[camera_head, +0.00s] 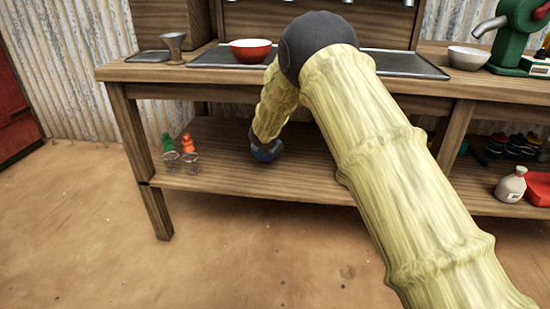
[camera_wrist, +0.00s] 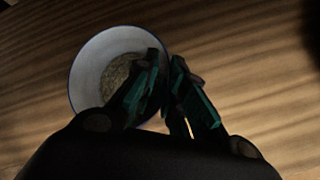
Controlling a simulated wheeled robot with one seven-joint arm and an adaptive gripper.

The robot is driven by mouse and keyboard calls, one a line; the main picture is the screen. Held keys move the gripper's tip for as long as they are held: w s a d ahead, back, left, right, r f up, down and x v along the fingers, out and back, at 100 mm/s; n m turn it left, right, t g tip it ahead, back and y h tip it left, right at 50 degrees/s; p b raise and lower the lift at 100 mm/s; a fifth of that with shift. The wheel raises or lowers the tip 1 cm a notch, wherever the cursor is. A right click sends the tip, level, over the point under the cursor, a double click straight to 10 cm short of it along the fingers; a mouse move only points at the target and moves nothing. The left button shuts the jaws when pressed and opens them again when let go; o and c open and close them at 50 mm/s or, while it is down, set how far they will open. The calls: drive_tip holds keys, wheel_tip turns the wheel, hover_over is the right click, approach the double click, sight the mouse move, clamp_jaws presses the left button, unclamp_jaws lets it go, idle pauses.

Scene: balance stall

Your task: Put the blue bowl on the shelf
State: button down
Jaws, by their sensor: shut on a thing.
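The blue bowl (camera_wrist: 92,62) shows in the wrist view from above, with a pale inside, a thin blue rim and a brownish, speckled round patch at its bottom. My gripper (camera_wrist: 166,62) is shut on the bowl's right side wall, one finger inside and one outside. Wooden planks of the shelf (camera_head: 230,181) lie beneath the bowl; whether it touches them I cannot tell. In the head view my arm reaches down to the lower shelf under the counter, and a small dark blue shape at its end is mostly hidden.
Red and green bottles and clear glasses (camera_head: 190,159) stand left on the shelf. A white bottle (camera_head: 511,185) and a red tray (camera_head: 538,189) are at the right. A red bowl (camera_head: 250,54) and a white bowl (camera_head: 468,58) sit on the counter (camera_head: 150,73) above.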

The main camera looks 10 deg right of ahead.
drive_tip(key=shift+w+a, duration=0.1)
drive_tip(key=shift+w, duration=0.15)
wheel_tip(320, 180, down, 4)
drive_tip(key=shift+r+b, duration=0.2)
drive_tip(key=shift+b, duration=1)
drive_tip(key=c, duration=1.5)
unclamp_jaws()
drive_tip(key=shift+r, duration=0.1)
drive_tip(key=shift+p+v, duration=1.6)
drive_tip(key=shift+v, duration=4.4)
